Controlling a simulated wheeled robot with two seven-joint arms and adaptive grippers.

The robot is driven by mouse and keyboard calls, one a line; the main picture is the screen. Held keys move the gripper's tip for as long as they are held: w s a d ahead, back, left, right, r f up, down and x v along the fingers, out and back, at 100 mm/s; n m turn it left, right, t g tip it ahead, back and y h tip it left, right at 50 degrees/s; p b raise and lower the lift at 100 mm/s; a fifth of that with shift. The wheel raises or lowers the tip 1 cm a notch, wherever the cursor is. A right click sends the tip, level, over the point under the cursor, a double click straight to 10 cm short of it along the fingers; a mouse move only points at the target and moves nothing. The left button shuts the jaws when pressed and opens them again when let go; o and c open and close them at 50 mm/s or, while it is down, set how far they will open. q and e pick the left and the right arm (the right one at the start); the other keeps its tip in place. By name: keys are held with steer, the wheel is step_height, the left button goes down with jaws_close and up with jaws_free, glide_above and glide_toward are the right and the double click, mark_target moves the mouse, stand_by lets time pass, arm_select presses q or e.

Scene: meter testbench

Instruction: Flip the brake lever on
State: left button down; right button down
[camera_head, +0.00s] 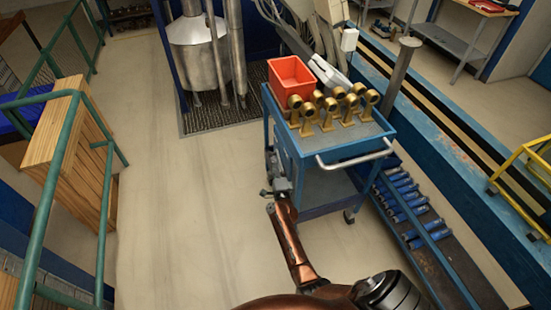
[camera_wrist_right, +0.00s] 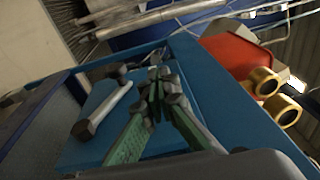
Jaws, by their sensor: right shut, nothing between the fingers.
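A blue cart (camera_head: 344,152) stands in the middle of the head view. In the right wrist view, a light grey lever with dark ends (camera_wrist_right: 108,108) lies slanted across a blue panel on the cart's side (camera_wrist_right: 92,147). It looks like the brake lever; its on or off position cannot be told. My right gripper (camera_head: 281,187) is beside the cart's left side in the head view. In the wrist view its green fingers (camera_wrist_right: 157,86) are shut and empty, just right of the lever. A small gap seems to separate them. My left gripper is out of view.
A red bin (camera_head: 291,78) and several brass parts (camera_head: 327,111) stand on the cart. A metal handle (camera_head: 355,160) juts from its near right edge. A shelf of blue cylinders (camera_head: 408,208) is right of it. The floor to the left is clear.

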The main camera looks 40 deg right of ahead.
steer(key=shift+s+a+r+p, duration=0.4)
steer(key=shift+s+r, duration=0.2)
steer(key=shift+s, duration=0.3)
steer(key=shift+s+a+r+p, duration=0.25)
steer(key=shift+s+a+r, duration=0.3)
steer(key=shift+s, duration=0.3)
steer(key=shift+d, duration=0.1)
steer(key=s+a+f+n+g+y, duration=0.2)
steer(key=s+a+f+n, duration=0.15)
steer(key=s+f, duration=0.6)
steer(key=s+a+f+n+g+y, duration=0.25)
steer(key=s+f+n, duration=0.25)
steer(key=f, duration=0.9)
steer(key=s+a+f+n+g+y, duration=0.25)
steer(key=s+a+f+n, duration=0.35)
steer(key=f, duration=0.6)
steer(key=s+f+n+g, duration=0.3)
steer(key=s+f, duration=0.2)
steer(key=s, duration=1.1)
steer(key=s+f+n+g, duration=0.3)
steer(key=s+f, duration=0.3)
steer(key=s, duration=1)
steer(key=s+f+n+g, duration=0.3)
steer(key=s+f, duration=0.3)
steer(key=s, duration=1)
steer(key=shift+d+n+g, duration=0.3)
steer(key=shift+d+n, duration=0.05)
steer(key=shift+d, duration=0.1)
